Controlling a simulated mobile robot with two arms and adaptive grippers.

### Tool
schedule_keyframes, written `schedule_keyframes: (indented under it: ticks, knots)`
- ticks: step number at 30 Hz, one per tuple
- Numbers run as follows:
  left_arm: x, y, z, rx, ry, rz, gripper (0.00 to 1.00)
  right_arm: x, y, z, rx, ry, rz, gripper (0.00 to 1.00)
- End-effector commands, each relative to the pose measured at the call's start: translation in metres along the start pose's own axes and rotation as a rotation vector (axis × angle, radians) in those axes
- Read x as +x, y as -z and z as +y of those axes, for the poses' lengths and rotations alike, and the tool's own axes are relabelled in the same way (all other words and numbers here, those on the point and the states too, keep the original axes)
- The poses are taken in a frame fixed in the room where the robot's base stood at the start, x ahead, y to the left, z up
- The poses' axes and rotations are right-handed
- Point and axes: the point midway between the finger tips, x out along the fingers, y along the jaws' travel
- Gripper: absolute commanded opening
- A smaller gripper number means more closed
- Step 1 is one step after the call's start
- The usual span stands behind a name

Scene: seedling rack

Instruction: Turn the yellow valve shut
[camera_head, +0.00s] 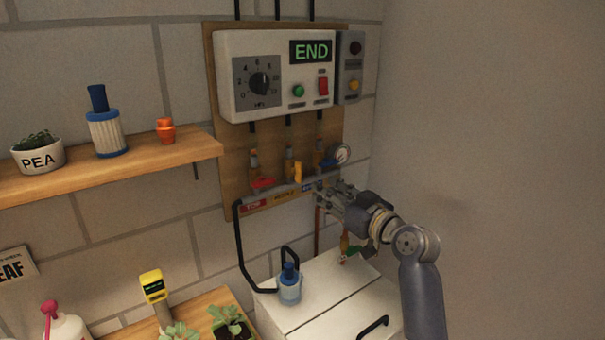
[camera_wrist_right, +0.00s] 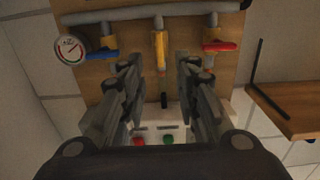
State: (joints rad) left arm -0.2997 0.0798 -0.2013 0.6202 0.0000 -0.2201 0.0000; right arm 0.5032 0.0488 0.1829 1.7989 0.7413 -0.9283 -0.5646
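The yellow valve handle (camera_head: 297,172) is on the middle of three pipes below the control box. In the head view it stands upright, in line with its pipe. In the right wrist view the yellow handle (camera_wrist_right: 160,52) lies lengthwise, ahead of and between the fingers. My right gripper (camera_head: 322,190) is just right of and below the valves. In the right wrist view my right gripper (camera_wrist_right: 159,62) is open with nothing between its fingers, and I see no contact with the handle. My left gripper is not in view.
A red handle (camera_head: 263,183) and a blue handle (camera_wrist_right: 97,54) flank the yellow one, both set crosswise. A gauge (camera_head: 341,154) sits at the right. The control box (camera_head: 240,105) above reads END. Below is a white cabinet (camera_head: 330,295) with a blue-topped bottle (camera_head: 289,287).

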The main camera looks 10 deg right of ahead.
Motion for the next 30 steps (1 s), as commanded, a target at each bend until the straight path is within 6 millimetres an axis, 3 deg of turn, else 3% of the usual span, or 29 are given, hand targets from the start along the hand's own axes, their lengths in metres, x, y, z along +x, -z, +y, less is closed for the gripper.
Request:
schedule_keyframes:
  ticks: [7, 21, 30]
  knots:
    - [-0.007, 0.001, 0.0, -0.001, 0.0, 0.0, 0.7, 0.017, 0.01, 0.002, 0.002, 0.0, 0.018, 0.29]
    - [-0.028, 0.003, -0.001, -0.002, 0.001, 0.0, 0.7, 0.087, 0.011, 0.001, 0.002, 0.001, 0.016, 0.29]
    - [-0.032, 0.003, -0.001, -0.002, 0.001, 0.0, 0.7, 0.108, 0.009, 0.002, 0.0, 0.0, 0.016, 0.29]
